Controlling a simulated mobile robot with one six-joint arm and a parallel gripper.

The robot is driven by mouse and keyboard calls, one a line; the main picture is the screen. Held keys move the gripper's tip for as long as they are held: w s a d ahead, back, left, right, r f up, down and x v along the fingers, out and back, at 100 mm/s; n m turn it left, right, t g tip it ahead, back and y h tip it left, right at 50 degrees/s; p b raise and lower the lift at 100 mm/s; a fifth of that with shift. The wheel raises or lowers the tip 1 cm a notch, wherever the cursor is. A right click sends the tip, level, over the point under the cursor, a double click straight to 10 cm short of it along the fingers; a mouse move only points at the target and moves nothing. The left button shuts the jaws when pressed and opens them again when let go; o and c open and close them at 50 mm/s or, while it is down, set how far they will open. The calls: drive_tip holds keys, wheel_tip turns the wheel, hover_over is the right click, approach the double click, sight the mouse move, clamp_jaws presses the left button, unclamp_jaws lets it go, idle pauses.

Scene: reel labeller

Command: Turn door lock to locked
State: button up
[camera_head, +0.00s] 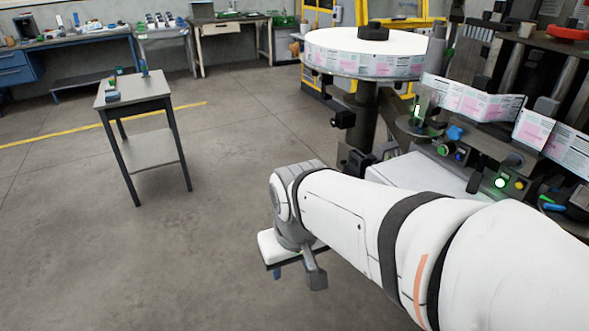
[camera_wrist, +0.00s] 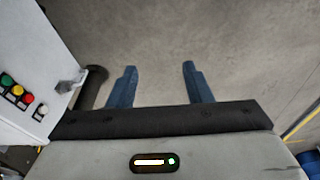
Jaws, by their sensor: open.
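My gripper (camera_wrist: 158,84) shows two blue fingers in the wrist view, spread apart with only grey floor between them. A grey metal fitting (camera_wrist: 70,84), possibly the door lock, sticks out from the edge of a white panel (camera_wrist: 50,50) left of the fingers. It is apart from them, and whether it is turned to locked cannot be told. In the head view my gripper (camera_head: 278,271) hangs low at the end of my white arm, mostly hidden. No door lock can be made out clearly there.
The white panel carries green, yellow, red and white buttons (camera_wrist: 18,90). The labelling machine (camera_head: 485,150) with its label reel (camera_head: 365,55) stands at the right. A small grey table (camera_head: 135,92) stands at the left. The floor between is clear.

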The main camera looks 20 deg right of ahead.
drive_tip(key=shift+o, duration=0.2)
drive_tip(key=w+d+f+n+g+h+b, duration=0.1)
drive_tip(key=d+f+g+h+b, duration=0.3)
drive_tip(key=d+f, duration=0.3)
drive_tip(key=shift+w+d+f, duration=0.3)
drive_tip(key=shift+d+f, duration=0.1)
drive_tip(key=shift+d, duration=0.3)
drive_tip(key=w+d+f+n+t+h+b, duration=0.2)
drive_tip(key=w+d+f+n+h+b, duration=0.2)
drive_tip(key=w+d+f+h, duration=0.4)
drive_tip(key=w+d+f+n+t+h+b, duration=0.1)
drive_tip(key=w+d+f+n+h+b, duration=0.35)
drive_tip(key=w, duration=0.45)
drive_tip(key=w+d+m+h, duration=0.1)
drive_tip(key=d, duration=0.8)
drive_tip(key=shift+d+f, duration=0.2)
drive_tip(key=shift+d, duration=0.05)
drive_tip(key=shift+w, duration=0.1)
drive_tip(key=shift+c, duration=0.3)
drive_tip(key=c, duration=0.9)
